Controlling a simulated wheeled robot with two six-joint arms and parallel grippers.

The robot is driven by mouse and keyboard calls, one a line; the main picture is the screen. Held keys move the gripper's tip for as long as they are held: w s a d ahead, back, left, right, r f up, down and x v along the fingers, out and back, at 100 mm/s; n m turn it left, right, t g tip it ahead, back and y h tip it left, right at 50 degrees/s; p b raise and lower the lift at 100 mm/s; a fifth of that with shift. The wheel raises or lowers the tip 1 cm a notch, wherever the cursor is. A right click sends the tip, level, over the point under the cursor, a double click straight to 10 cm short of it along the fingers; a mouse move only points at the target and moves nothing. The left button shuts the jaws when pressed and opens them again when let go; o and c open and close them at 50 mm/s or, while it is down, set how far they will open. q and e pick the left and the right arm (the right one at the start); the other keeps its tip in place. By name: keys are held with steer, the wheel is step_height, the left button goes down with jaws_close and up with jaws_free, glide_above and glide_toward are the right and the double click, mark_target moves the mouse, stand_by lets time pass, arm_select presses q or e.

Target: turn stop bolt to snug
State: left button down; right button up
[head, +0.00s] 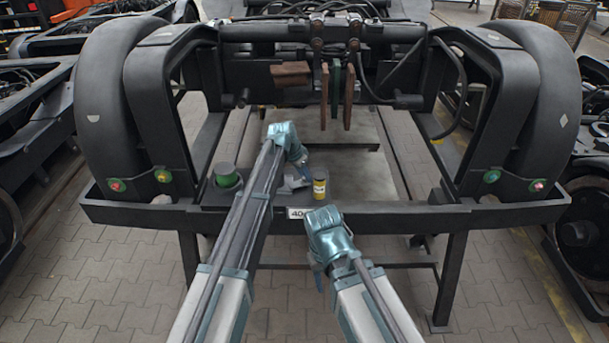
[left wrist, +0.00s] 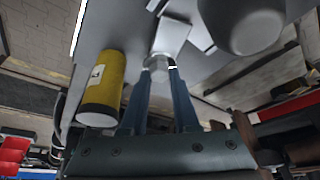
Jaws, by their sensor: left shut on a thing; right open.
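The stop bolt (left wrist: 158,64) shows in the left wrist view as a small metal head beside a light grey bracket (left wrist: 172,36). My left gripper (left wrist: 161,67) has its two blue fingers shut on the bolt head. In the head view my left gripper (head: 303,172) reaches down at the bracket (head: 291,184) on the dark shelf of the bogie frame; the bolt itself is hidden there. How far the bolt is screwed in cannot be told. My right gripper (head: 318,281) is open and empty in front of the frame's front beam, its fingers partly hidden by its own wrist.
A yellow can (head: 320,187) stands right of the bracket; it is close beside my left fingers in the left wrist view (left wrist: 104,88). A dark cup with a green top (head: 227,176) stands left on the shelf. Brown pads (head: 348,97) hang behind. Large wheels flank both sides.

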stand_by(0.4)
arm_select(q)
steer(key=c, duration=0.9)
jaws_free()
steer(key=shift+c, duration=0.2)
steer(key=shift+r, duration=0.15)
steer(key=p+v, duration=1.2)
steer(key=v, duration=0.1)
steer(key=shift+r+p, duration=0.25)
steer(key=shift+p, duration=0.1)
steer(key=shift+a, duration=0.1)
